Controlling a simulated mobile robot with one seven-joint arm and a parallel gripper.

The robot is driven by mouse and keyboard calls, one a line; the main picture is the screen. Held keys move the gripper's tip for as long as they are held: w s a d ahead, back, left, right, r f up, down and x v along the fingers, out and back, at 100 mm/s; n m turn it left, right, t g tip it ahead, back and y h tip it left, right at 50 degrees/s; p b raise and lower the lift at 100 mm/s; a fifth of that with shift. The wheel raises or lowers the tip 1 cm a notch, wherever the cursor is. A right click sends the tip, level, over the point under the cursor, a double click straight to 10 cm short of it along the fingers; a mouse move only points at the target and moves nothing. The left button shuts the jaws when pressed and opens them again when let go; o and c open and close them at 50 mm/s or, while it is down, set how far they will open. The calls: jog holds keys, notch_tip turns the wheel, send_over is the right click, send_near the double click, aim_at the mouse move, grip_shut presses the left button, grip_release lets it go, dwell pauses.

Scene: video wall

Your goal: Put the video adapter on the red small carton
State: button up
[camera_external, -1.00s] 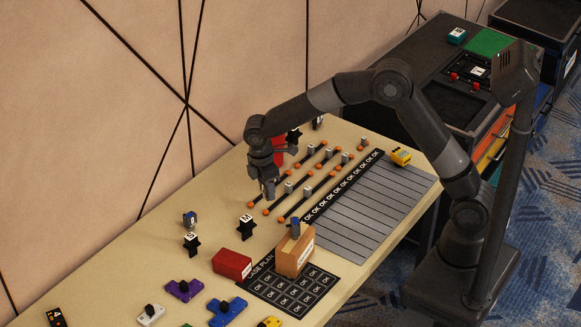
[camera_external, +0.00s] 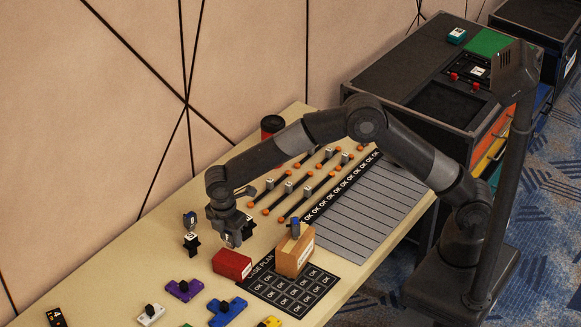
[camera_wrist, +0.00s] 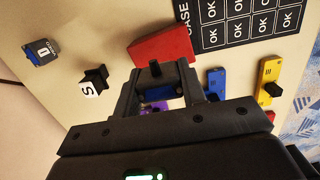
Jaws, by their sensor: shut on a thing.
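My gripper (camera_external: 232,238) is above the table, behind and beside the red small carton (camera_external: 233,264). In the wrist view my gripper (camera_wrist: 160,82) is shut on a small dark-blue thing with a black end, which looks like the video adapter (camera_wrist: 160,93); the fingers hide much of it. The red carton also shows in the wrist view (camera_wrist: 160,48), just beyond the fingertips. Its visible top appears bare. The held thing is apart from the carton as far as I can tell.
A tan carton (camera_external: 292,258) with a blue piece (camera_external: 295,228) on it stands right of the red carton. A black lettered piece (camera_external: 192,243) and a blue one (camera_external: 190,219) stand to the left. Purple (camera_external: 184,289) and blue (camera_external: 228,312) pieces lie in front.

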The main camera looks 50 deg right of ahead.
aim_at(230, 246)
jog(key=shift+a+f, duration=0.1)
jog(key=shift+f, duration=1.95)
jog(key=o, duration=1)
jog(key=shift+f, duration=0.15)
jog(key=shift+o, duration=0.2)
notch_tip(230, 246, up, 12)
jog(key=a, duration=0.1)
jog(key=shift+a, duration=0.25)
